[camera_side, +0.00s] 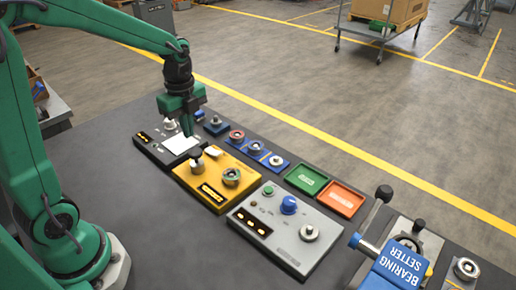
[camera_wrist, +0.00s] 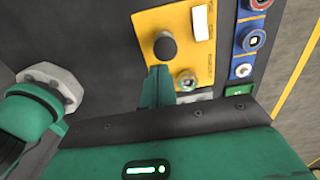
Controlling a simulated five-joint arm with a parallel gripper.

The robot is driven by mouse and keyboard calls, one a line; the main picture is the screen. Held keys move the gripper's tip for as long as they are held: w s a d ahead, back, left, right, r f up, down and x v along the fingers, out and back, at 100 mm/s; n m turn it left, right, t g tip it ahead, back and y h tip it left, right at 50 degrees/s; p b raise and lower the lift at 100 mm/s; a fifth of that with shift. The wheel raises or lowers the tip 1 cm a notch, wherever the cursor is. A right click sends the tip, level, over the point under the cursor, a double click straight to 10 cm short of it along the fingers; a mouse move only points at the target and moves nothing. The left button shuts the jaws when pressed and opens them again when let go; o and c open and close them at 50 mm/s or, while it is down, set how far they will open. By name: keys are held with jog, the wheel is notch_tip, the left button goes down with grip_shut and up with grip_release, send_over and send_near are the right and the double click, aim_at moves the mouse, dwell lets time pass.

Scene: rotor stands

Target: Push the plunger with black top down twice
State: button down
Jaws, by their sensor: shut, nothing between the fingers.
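The plunger with the black top (camera_side: 196,154) stands upright on the yellow panel (camera_side: 212,194). In the wrist view, the black top (camera_wrist: 165,48) shows as a dark round cap on the yellow plate (camera_wrist: 179,18). My gripper (camera_side: 188,133) is shut and empty, fingers pointing down. In the side view its tips appear above and slightly left of the black top. In the wrist view the shut fingertips (camera_wrist: 158,68) appear just below the black top in the picture. A gap shows between them in the side view.
A metal ring fitting (camera_side: 231,176) stands beside the plunger. A grey panel (camera_side: 270,235) with a blue knob is to the right. Green (camera_side: 306,180) and orange (camera_side: 341,199) trays lie behind it. A blue "Bearing Setter" press (camera_side: 398,268) stands at the right.

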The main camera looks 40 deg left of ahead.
jog(key=shift+r, duration=2.95)
jog(key=s+d+r+n+t, duration=0.1)
jog(key=s+d+n+t, duration=0.1)
jog(key=s+n, duration=0.4)
jog(key=s+d+r+n+t, duration=0.2)
jog(key=s+n, duration=0.5)
jog(key=n, duration=0.5)
jog(key=shift+d+t, duration=0.8)
jog(key=shift+d, duration=0.35)
